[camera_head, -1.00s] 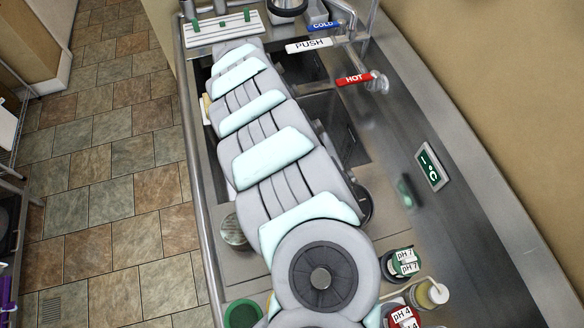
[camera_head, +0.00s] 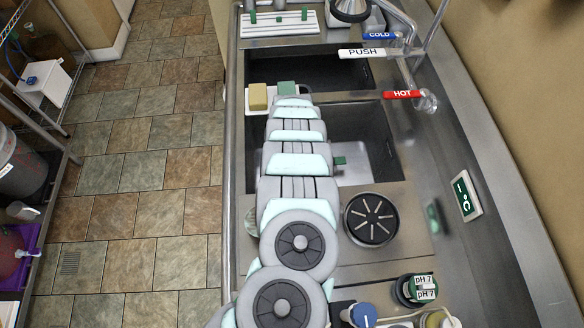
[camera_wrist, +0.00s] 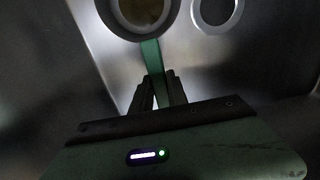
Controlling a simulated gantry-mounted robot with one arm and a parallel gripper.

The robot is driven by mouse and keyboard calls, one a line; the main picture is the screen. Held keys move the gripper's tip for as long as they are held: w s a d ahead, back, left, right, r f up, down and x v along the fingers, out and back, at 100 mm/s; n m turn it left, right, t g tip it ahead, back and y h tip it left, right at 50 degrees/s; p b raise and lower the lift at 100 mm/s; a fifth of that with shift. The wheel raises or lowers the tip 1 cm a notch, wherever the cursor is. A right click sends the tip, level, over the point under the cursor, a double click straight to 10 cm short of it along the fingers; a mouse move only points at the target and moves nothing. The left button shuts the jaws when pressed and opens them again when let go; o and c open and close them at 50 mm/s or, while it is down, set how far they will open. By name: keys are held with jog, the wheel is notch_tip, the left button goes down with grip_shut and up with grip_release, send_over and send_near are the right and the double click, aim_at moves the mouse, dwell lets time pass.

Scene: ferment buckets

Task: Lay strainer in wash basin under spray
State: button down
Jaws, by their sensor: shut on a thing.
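In the wrist view my gripper (camera_wrist: 156,98) is shut on a flat green handle (camera_wrist: 152,58). The handle leads up to a round pale rim, which I take as the strainer (camera_wrist: 143,12); the top edge of the picture cuts it off. Bare steel walls lie around it. In the head view my arm reaches from the bottom up to the left side of the nearer sink basin (camera_head: 362,125). It hides my gripper and most of the strainer there. The tap (camera_head: 418,85) stands right of the basins. I cannot tell whether any spray runs.
A second basin (camera_head: 335,72) lies farther back. A yellow sponge (camera_head: 258,97) sits on the left rim. A black spoked disc (camera_head: 370,219) lies on the steel counter. Bottles labelled pH 7 (camera_head: 424,287) stand at the front right. A second ring (camera_wrist: 217,10) shows in the wrist view.

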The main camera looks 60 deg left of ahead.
notch_tip(320, 180, down, 2)
jog(key=shift+s+a+f, duration=0.1)
jog(key=shift+s+f, duration=0.05)
jog(key=shift+f, duration=0.55)
jog(key=shift+f, duration=0.2)
jog(key=c, duration=1.3)
grip_release()
jog(key=shift+r, duration=0.1)
jog(key=r, duration=1.1)
jog(key=shift+w+b, duration=0.2)
jog(key=shift+b, duration=0.2)
jog(key=shift+s+r, duration=0.1)
jog(key=shift+r, duration=0.55)
